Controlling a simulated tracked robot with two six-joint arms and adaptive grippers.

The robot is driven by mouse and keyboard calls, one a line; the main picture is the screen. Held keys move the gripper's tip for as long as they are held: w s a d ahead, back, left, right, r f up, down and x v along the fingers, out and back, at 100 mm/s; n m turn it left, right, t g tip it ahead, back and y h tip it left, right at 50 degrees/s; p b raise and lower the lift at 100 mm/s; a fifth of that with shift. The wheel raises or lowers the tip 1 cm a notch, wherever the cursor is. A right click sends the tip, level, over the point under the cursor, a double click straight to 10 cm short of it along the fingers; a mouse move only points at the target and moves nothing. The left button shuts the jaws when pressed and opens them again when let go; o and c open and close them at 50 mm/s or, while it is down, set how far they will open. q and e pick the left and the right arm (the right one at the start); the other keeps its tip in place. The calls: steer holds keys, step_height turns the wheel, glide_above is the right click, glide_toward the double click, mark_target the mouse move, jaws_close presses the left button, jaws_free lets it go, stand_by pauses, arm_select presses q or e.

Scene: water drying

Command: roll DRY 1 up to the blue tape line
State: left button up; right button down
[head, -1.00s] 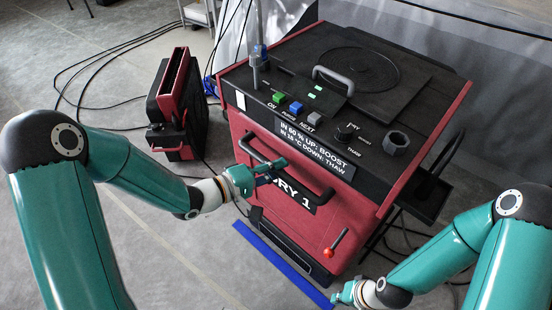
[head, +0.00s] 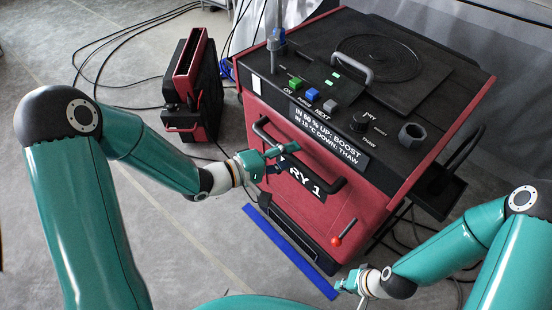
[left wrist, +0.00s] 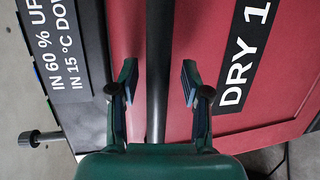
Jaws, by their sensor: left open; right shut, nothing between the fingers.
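DRY 1 (head: 330,212) is a red machine with a black top. Its black front handle bar (head: 330,187) runs across the red front above the DRY 1 label. My left gripper (head: 279,160) is at this bar. In the left wrist view my left gripper (left wrist: 158,90) is open, with the bar (left wrist: 158,70) between its spread fingers. My right gripper (head: 348,283) is shut and empty, low at the front right, near the tape's end. The blue tape line (head: 290,252) lies on the floor along the machine's front bottom edge. Any small gap between them is hard to judge.
A smaller red and black unit (head: 192,85) stands on the floor to the left, with black cables (head: 100,65) behind it. A red-knobbed lever (head: 337,241) sticks out from the machine's front. A black side tray (head: 447,185) juts out right. Floor at front left is clear.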

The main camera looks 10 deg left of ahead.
arm_select(q)
steer(key=v, duration=1.1)
steer(key=shift+s+a, duration=0.3)
steer(key=d+f+n+g+y, duration=0.1)
steer(key=d+f+g+y, duration=0.15)
steer(key=d+f, duration=0.85)
steer(key=s+a+f+m+g+y, duration=0.35)
steer(key=s+f, duration=0.25)
steer(key=f, duration=0.2)
steer(key=s+a+f+m+g+y, duration=0.2)
steer(key=s+a+f+m+g, duration=0.15)
steer(key=s+f, duration=0.4)
step_height(320, 180, up, 15)
steer(key=w+m+p, duration=0.1)
steer(key=p, duration=1.5)
steer(key=shift+d, duration=0.45)
